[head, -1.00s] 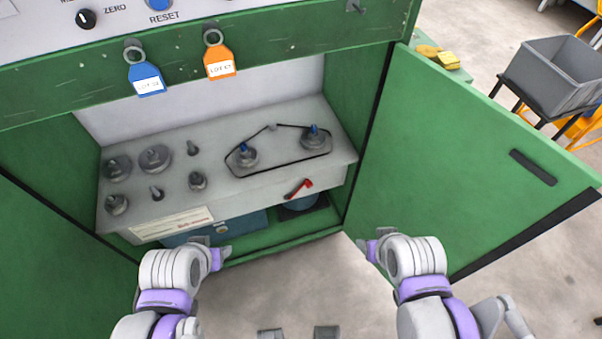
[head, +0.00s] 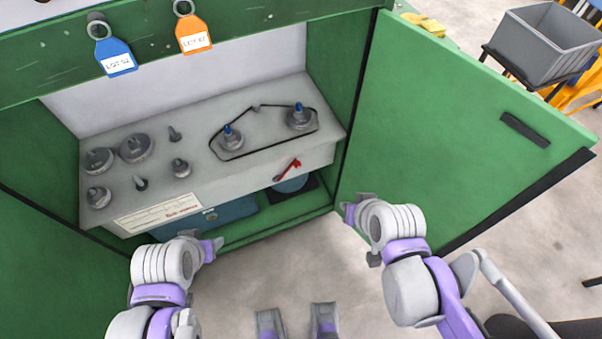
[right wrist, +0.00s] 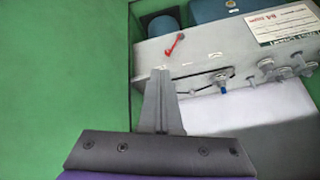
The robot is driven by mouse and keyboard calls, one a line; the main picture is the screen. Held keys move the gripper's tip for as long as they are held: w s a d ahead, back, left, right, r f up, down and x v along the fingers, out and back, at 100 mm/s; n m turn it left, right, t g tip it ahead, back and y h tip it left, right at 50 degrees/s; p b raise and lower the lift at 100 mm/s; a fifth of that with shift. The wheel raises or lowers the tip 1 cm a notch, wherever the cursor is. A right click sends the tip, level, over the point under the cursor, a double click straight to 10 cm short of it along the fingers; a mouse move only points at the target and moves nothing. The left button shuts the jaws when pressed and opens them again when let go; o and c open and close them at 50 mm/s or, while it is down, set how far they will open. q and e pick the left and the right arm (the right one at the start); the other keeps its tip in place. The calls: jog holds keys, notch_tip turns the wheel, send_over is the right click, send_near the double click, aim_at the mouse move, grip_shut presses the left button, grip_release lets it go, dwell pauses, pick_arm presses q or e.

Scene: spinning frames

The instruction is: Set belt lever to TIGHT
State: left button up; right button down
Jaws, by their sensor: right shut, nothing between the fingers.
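The red belt lever (head: 288,170) is on the front face of the grey machine bed (head: 240,183) inside the green cabinet, slanting up to the right. It also shows in the right wrist view (right wrist: 175,44), where the cabinet appears upside down. A black belt (head: 262,145) loops around two blue-topped pulleys above it. My right gripper (head: 346,212) is at the cabinet opening, right of and below the lever, apart from it. Its fingers (right wrist: 162,72) are shut and empty. My left gripper (head: 214,246) is low at the cabinet's front edge; its jaws are not clear.
The open green door (head: 450,130) stands close to the right of my right arm. Several grey spindles and discs (head: 135,148) sit on the bed's left part. A paper label (head: 158,212) is on its front. Blue boxes are underneath. Blue (head: 115,57) and orange (head: 194,35) tags hang above.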

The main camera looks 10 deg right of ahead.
jog(key=w+a+f+m+t+y+b, duration=0.1)
jog(key=w+a+f+m+t+b, duration=0.25)
jog(key=w+f+m+b, duration=0.3)
jog(key=w+a+f+m+t+y+b, duration=0.2)
jog(key=w+a+f+m+t+b, duration=0.15)
jog(key=w+f+b, duration=0.5)
pick_arm(q)
notch_tip(320, 180, down, 26)
jog(key=b, duration=0.7)
jog(key=shift+g, duration=0.4)
pick_arm(e)
jog(key=w+d+f+m+t+h, duration=0.1)
jog(key=w+d+f+m+h, duration=0.1)
jog(key=f+m, duration=0.4)
jog(key=w+d+f+m+t+h, duration=0.1)
jog(key=w+f+m, duration=0.4)
jog(key=f, duration=0.7)
jog(key=d+m+h, duration=0.1)
jog(key=h, duration=0.1)
jog(key=shift+f+m+h, duration=0.3)
pick_arm(q)
jog(key=shift+w+r, duration=0.1)
jog(key=shift+r, duration=0.05)
pick_arm(e)
jog(key=shift+w, duration=0.1)
